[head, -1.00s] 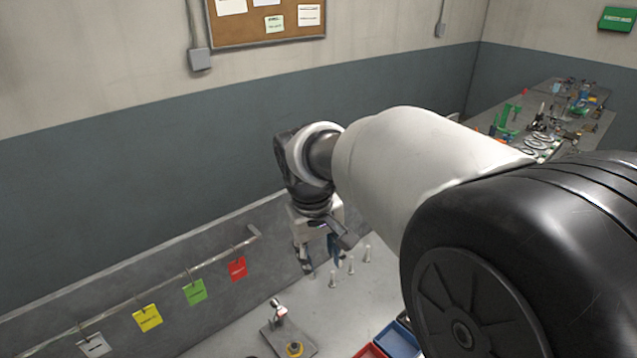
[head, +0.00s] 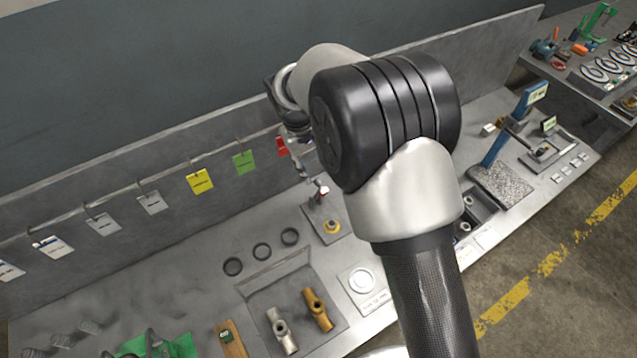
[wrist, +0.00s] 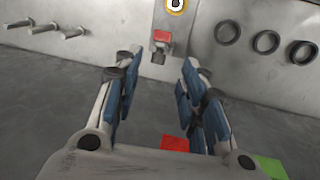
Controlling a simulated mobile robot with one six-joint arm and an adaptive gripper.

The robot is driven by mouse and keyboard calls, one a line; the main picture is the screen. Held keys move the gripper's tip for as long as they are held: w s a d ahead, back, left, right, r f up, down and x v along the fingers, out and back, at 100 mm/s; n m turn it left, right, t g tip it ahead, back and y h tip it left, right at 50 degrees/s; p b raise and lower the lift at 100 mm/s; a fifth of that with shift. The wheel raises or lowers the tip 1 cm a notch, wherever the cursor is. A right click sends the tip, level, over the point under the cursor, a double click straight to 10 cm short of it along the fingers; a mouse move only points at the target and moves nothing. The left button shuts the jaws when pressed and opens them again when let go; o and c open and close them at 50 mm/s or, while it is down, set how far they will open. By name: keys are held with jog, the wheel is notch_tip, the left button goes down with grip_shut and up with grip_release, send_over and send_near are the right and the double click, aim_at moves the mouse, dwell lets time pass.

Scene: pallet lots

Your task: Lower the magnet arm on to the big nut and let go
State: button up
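The magnet arm (head: 320,191) is a small grey post with a red part, standing at the back of a grey base plate. It also shows in the wrist view (wrist: 162,38), ahead of the fingers. The likely big nut (head: 332,227) is yellow with a dark centre and sits on the same plate, in front of the arm. In the wrist view the nut (wrist: 176,4) is cut by the top edge. My gripper (wrist: 160,70) has its fingers spread apart with nothing between them. In the head view it is mostly hidden behind my arm, close behind the post.
Three dark rings (head: 261,251) lie left of the plate. A grey tray holds a brass valve (head: 317,308) and a silver one. Three bolts (wrist: 48,29) show at upper left in the wrist view. Coloured tags (head: 200,181) hang along the back panel.

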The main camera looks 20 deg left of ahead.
aim_at(319, 184)
jog(key=f, duration=0.2)
jog(key=f+b, duration=0.1)
jog(key=f, duration=0.2)
jog(key=w+d+f, duration=0.1)
jog(key=f, duration=0.1)
jog(key=shift+f, duration=0.15)
jog(key=shift+c, duration=0.4)
grip_shut()
